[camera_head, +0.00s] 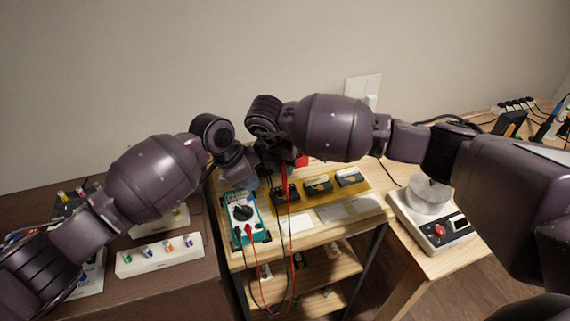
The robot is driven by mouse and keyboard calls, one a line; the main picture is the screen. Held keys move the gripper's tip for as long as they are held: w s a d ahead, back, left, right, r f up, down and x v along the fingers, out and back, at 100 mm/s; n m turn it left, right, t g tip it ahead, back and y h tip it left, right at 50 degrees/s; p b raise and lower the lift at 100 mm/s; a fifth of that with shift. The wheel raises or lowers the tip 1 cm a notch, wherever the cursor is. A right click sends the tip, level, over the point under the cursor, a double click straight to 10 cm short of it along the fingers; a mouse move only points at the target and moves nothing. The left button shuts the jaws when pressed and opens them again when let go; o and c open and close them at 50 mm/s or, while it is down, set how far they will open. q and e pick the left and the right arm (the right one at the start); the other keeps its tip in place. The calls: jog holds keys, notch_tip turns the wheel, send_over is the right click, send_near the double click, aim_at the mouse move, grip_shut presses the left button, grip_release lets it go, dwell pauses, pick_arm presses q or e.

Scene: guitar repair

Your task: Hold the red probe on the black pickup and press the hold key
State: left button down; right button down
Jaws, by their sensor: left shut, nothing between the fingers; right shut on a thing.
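A teal multimeter (243,213) with a dark dial lies on the small wooden bench, red and black leads running from it. My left gripper (249,183) is shut and empty at the meter's upper end, partly covering its display; I cannot make out the hold key or whether the fingers touch it. My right gripper (283,162) is shut on the red probe (284,178), which points down at the leftmost black pickup (286,196). Whether the probe tip touches the pickup is too small to tell. Two more dark pickups (318,185) (348,177) sit to its right.
Pale cards (335,213) lie along the bench (375,203) front. A white holder with coloured knobs (160,254) stands on the dark table at left. A white device with a red knob (436,228) stands on the right table. The red lead (290,240) hangs over the bench's front edge.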

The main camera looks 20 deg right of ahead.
pick_arm(q)
jog(key=shift+d+r, duration=0.15)
jog(key=shift+r, duration=2.1)
pick_arm(e)
jog(key=shift+s+a+f, duration=0.1)
jog(key=shift+s+f, duration=0.05)
jog(key=shift+f, duration=0.1)
pick_arm(q)
jog(key=shift+d, duration=0.1)
pick_arm(e)
jog(key=shift+r, duration=0.1)
